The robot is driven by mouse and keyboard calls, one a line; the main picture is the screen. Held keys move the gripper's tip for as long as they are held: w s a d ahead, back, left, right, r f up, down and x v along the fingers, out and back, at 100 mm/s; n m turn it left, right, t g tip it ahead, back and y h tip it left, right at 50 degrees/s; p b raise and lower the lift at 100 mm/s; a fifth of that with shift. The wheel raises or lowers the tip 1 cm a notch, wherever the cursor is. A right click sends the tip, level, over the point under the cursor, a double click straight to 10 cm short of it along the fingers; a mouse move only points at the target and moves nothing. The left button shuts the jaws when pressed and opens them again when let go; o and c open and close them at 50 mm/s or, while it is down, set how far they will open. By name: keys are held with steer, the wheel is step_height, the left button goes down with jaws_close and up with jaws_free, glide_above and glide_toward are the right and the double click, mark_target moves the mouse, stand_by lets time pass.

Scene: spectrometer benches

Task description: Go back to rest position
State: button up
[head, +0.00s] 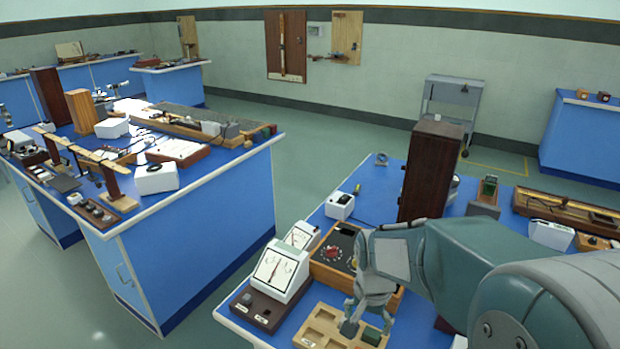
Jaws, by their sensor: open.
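My gripper (368,322) is at the end of my arm, which reaches in from the lower right. It hangs over a tan wooden tray (318,326) with compartments on the near blue bench. Its fingers are small in the picture and look apart, with nothing seen between them. A small dark green block (372,336) sits in the tray just right of the fingertips. I cannot tell whether they touch it. My arm hides part of the bench behind it.
White dial meters (279,270) and a wooden box with a dark panel (333,249) stand close left of my gripper. A tall dark wooden cabinet (430,170) rises behind my arm. Another crowded blue bench (200,218) stands left, with open green floor between (300,175).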

steer(key=s+r+n+t, duration=0.5)
steer(key=s+r+n, duration=0.2)
steer(key=s+r, duration=0.6)
steer(key=shift+s+r+t, duration=0.15)
steer(key=shift+s+t, duration=0.15)
steer(key=shift+s, duration=0.25)
